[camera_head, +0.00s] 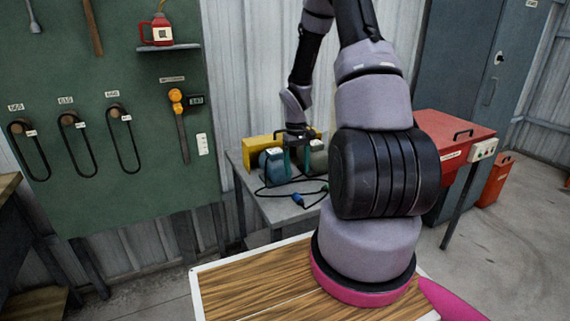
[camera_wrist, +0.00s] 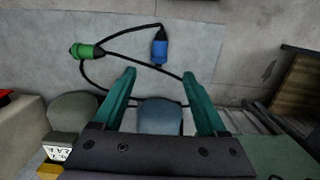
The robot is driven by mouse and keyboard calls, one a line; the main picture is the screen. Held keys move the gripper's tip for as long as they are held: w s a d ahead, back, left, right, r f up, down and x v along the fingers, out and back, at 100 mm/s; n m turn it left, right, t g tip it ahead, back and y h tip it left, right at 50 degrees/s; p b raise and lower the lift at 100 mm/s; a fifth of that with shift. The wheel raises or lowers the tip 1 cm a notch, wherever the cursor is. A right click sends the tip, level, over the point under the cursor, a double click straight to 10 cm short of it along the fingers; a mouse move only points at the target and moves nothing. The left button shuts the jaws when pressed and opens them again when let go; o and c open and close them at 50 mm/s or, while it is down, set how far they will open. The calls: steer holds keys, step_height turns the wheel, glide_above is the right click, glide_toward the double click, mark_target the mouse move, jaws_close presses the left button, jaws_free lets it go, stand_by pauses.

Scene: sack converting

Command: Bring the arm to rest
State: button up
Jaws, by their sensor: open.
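My gripper (camera_wrist: 158,77) is open, with its two teal fingers spread apart in the wrist view. A rounded blue-grey object (camera_wrist: 160,117) shows between and below the fingers; I cannot tell whether they touch it. In the head view my gripper (camera_head: 297,166) hangs low at the end of the bent arm, over the grey table (camera_head: 262,207) by the wall. Part of it is hard to make out among the things there.
The table holds a yellow box (camera_head: 259,149) and a cable with a blue plug (camera_wrist: 159,47) and a green connector (camera_wrist: 86,51). A red case (camera_head: 455,128) stands to the right. A green tool board (camera_head: 110,190) is at left. Open concrete floor lies at right.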

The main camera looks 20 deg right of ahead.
steer(key=s+a+r+m+t, duration=0.1)
steer(key=s+a+r+t, duration=0.1)
steer(key=r, duration=0.9)
steer(key=s+a+r+m+t, duration=0.1)
steer(key=s+a+r, duration=0.15)
steer(key=r, duration=0.85)
steer(key=s+a+r+m+t+y, duration=0.1)
steer(key=s+a+r, duration=0.3)
steer(key=s+r, duration=0.4)
steer(key=s+a+r+m+t+y, duration=0.1)
steer(key=s+a+r+t, duration=0.3)
steer(key=s+r, duration=0.3)
steer(key=shift+s+a+r+m, duration=0.3)
steer(key=shift+s+a+r, duration=0.1)
steer(key=shift+r, duration=0.2)
